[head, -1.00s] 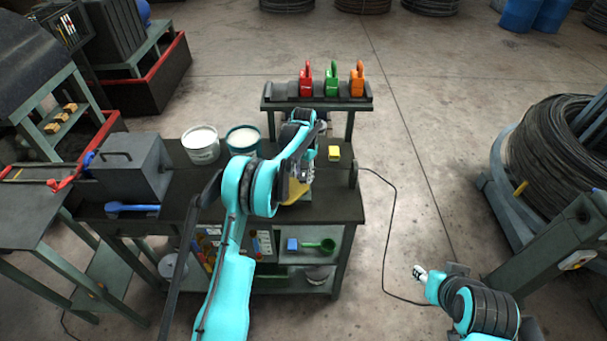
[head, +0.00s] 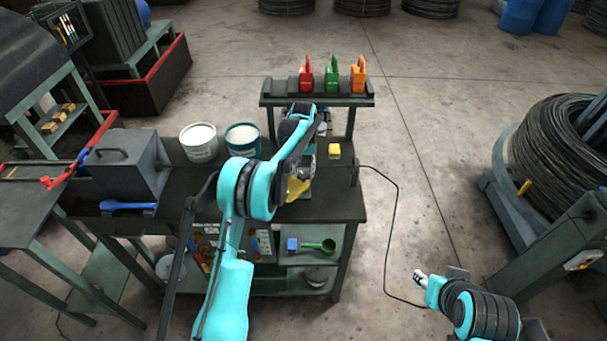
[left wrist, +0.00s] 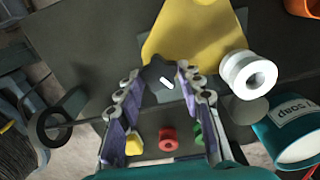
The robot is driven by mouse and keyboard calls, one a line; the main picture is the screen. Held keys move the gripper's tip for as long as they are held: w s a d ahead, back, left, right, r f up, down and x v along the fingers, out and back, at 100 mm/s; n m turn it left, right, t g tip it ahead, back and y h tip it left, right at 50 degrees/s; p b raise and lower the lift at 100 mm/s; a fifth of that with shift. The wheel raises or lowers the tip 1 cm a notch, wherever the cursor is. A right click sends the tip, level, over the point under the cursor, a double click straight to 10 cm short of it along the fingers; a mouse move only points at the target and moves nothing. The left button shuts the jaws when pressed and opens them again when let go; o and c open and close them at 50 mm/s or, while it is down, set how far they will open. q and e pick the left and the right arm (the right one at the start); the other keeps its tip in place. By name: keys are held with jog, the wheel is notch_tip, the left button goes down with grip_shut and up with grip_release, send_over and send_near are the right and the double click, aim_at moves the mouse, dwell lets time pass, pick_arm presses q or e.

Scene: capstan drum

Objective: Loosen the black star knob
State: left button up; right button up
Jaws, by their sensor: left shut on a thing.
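The black star knob (left wrist: 158,72) shows in the left wrist view between the fingertips of my left gripper (left wrist: 163,84). That gripper is shut on the knob, with one finger on each side. The knob sits at the edge of a yellow plate (left wrist: 190,30), which also shows in the head view (head: 297,187). A white roller (left wrist: 248,75) stands close to the right finger. In the head view my left arm hides the knob and most of the left gripper. My right gripper (head: 421,277) is low at the right, away from the bench; its jaw opening is too small to judge.
The bench (head: 340,205) holds a white bucket (head: 200,143), a teal-rimmed bucket (head: 243,138), a yellow block (head: 335,151) and a grey box (head: 128,165). Red, green and orange items stand on a rear shelf (head: 280,100). Floor right of the bench is open, crossed by a cable.

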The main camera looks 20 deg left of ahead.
pick_arm(q)
jog(key=n+b, duration=0.1)
jog(key=n, duration=0.2)
jog(key=shift+n, duration=0.4)
jog(key=n+b, duration=0.1)
jog(key=n, duration=0.6)
jog(key=shift+b, duration=0.35)
jog(key=n, duration=0.3)
jog(key=shift+n, duration=0.4)
jog(key=n, duration=0.3)
jog(key=shift+n+b, duration=0.3)
jog(key=shift+b, duration=0.1)
jog(key=n, duration=0.3)
jog(key=shift+n, duration=0.3)
jog(key=n, duration=0.3)
jog(key=shift+r+n, duration=0.1)
jog(key=shift+n, duration=0.2)
jog(key=shift+n+b, duration=0.3)
jog(key=shift+n, duration=1.5)
